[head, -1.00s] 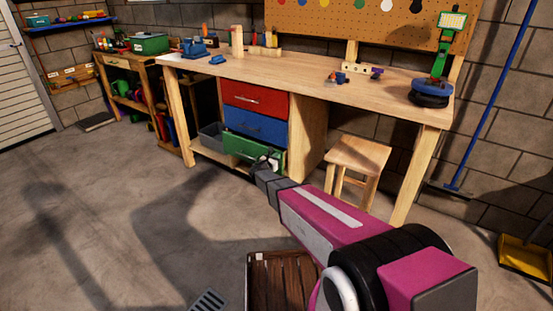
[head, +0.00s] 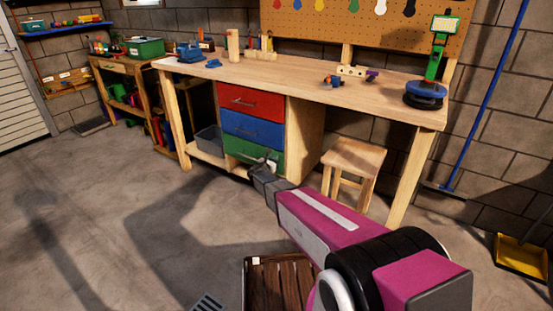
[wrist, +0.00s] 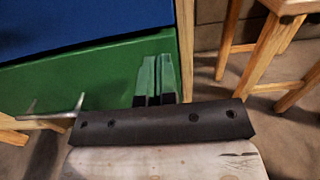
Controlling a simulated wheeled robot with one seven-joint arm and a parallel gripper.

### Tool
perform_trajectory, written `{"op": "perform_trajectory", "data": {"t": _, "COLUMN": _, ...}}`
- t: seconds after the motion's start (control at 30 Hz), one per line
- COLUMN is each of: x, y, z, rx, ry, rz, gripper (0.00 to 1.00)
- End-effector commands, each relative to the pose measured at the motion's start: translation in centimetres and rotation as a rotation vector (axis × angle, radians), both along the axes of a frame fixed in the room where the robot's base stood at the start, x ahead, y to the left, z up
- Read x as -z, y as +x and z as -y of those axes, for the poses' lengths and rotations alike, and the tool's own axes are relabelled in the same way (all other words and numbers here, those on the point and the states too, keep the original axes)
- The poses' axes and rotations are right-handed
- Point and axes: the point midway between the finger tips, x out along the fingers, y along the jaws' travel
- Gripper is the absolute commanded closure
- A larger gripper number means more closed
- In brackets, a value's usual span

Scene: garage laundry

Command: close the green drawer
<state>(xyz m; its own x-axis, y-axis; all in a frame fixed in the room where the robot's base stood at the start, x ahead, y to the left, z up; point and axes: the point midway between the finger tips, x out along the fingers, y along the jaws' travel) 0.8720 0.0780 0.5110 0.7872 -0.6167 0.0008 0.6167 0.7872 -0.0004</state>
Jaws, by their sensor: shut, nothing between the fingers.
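The green drawer (head: 240,149) is the lowest of the stack under the workbench. Its front now looks about in line with the drawers above; a small gap cannot be ruled out. In the wrist view its green front (wrist: 75,82) fills the left side, with a silver bar handle (wrist: 60,115) low down. My gripper (head: 270,162) is at the right part of that front. Its two fingers (wrist: 157,76) are together, empty, with tips against or very close to the green front. My gripper hides part of the drawer's lower right.
The blue drawer (head: 252,128) and red drawer (head: 252,103) above look shut. A wooden stool (head: 352,158) stands right of the cabinet. A grey bin (head: 208,140) sits left of the drawers. A brown slatted crate (head: 282,285) is on the floor near me. Open floor lies to the left.

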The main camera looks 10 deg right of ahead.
Motion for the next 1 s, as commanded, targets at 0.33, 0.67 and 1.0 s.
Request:
{"op": "perform_trajectory", "data": {"t": 0.33, "x": 0.0, "y": -6.1, "z": -4.4, "rx": -0.002, "ry": 0.001, "rz": -0.002, "gripper": 1.0}}
{"op": "perform_trajectory", "data": {"t": 0.67, "x": 0.0, "y": -8.8, "z": -6.4, "rx": 0.003, "ry": 0.006, "rz": -0.001, "gripper": 1.0}}
{"op": "perform_trajectory", "data": {"t": 1.0, "x": -1.3, "y": -14.0, "z": 1.0, "rx": 0.249, "ry": 0.385, "rz": 0.07, "gripper": 1.0}}
